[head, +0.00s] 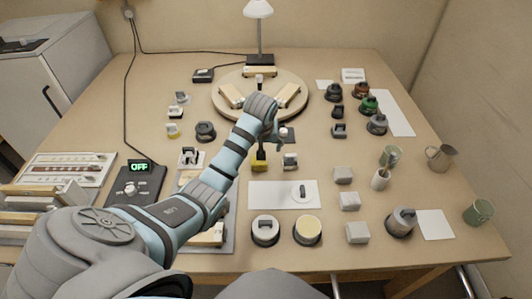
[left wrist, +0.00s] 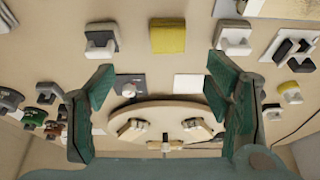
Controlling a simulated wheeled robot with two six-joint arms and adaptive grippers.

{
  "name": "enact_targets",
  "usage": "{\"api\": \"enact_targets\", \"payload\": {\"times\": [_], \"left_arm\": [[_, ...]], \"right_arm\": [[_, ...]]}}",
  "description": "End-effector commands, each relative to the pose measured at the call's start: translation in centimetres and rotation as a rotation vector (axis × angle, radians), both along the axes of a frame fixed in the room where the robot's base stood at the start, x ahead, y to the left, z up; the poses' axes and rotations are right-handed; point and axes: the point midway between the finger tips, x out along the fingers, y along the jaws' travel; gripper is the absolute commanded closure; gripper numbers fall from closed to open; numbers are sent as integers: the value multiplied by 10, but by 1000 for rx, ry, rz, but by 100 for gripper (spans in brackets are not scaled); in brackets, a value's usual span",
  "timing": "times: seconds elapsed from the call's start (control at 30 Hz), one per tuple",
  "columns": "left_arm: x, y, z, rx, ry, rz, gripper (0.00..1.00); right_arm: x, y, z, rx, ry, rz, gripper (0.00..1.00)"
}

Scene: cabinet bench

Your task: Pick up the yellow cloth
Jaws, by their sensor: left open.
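The yellow cloth (head: 259,167) is a small folded square lying on the bench, in front of the round wooden turntable. In the left wrist view the yellow cloth (left wrist: 168,38) shows at the top middle, beyond the fingertips. My left gripper (head: 278,137) is above the bench between the cloth and the turntable, with its arm reaching in from the lower left. In the left wrist view the left gripper's (left wrist: 160,90) green-padded fingers are wide apart with nothing between them. My right gripper is not in view.
The round turntable (head: 225,113) with wooden blocks and a lamp (head: 259,12) stand behind the gripper. A grey clip-like item (head: 290,161) sits close to the cloth's right. A white sheet (head: 262,196) lies in front. Mugs and a jug (head: 440,157) stand at right.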

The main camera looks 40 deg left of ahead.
Motion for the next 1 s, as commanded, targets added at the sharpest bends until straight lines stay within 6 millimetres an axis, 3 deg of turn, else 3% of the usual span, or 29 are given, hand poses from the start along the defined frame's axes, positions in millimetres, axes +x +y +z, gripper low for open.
{"api": "enact_targets", "payload": {"times": [0.1,0.27,0.6,0.87,1.0], "left_arm": [[4,14,-37,0,6,14,28],[13,26,-68,1,4,20,28],[38,40,-115,0,4,16,28],[41,41,-116,1,2,14,30],[41,40,-116,1,2,13,52]], "right_arm": [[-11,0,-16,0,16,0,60],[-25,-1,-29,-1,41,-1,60],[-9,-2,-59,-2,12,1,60],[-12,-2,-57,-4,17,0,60],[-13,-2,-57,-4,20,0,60]]}}
